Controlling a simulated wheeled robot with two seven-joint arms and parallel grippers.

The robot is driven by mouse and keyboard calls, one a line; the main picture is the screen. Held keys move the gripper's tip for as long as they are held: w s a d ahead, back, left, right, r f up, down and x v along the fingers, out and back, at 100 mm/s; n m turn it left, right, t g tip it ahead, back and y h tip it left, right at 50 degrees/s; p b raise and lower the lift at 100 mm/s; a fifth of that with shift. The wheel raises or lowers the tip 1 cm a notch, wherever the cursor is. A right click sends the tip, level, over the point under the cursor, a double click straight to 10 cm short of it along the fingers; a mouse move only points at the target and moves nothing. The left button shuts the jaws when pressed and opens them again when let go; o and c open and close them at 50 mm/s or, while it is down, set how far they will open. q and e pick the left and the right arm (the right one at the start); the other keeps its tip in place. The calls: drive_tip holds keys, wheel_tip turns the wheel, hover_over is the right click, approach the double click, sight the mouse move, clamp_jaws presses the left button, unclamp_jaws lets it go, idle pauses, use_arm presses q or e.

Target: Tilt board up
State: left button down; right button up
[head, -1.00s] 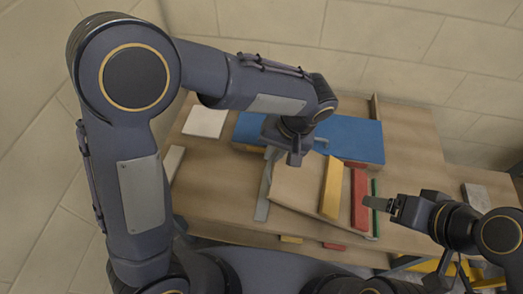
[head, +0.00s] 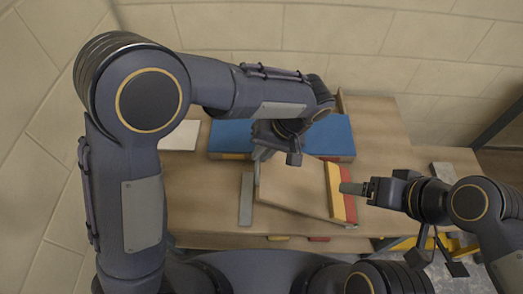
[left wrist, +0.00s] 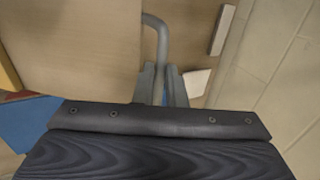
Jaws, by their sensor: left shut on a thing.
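The board (head: 292,186) is a pale wooden panel on the workbench. It looks slightly raised at its far left, though the exact tilt is hard to tell. A yellow bar (head: 334,188) runs along its right end, with a red bar (head: 350,209) just beyond. My left gripper (head: 272,152) is at the board's far left edge. In the left wrist view, my left gripper (left wrist: 163,88) is shut on a bent grey handle (left wrist: 161,38) beside the board (left wrist: 75,45). My right gripper (head: 352,188) is by the yellow and red bars; its jaw gap is not clear.
A blue slab (head: 330,138) lies behind the board, partly hidden by my left arm. A grey strip (head: 246,199) lies left of the board, and a white sheet (head: 180,135) further left. A grey block (head: 442,171) is at the right. The bench (head: 385,125) is clear at the back right.

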use_arm(q)
drive_tip(key=c, duration=1.5)
unclamp_jaws()
drive_tip(key=shift+d+r, duration=0.3)
drive_tip(key=shift+r, duration=0.1)
drive_tip(key=shift+f, duration=0.15)
drive_tip(key=shift+a, duration=0.1)
drive_tip(key=v, duration=0.8)
drive_tip(key=shift+f, duration=0.1)
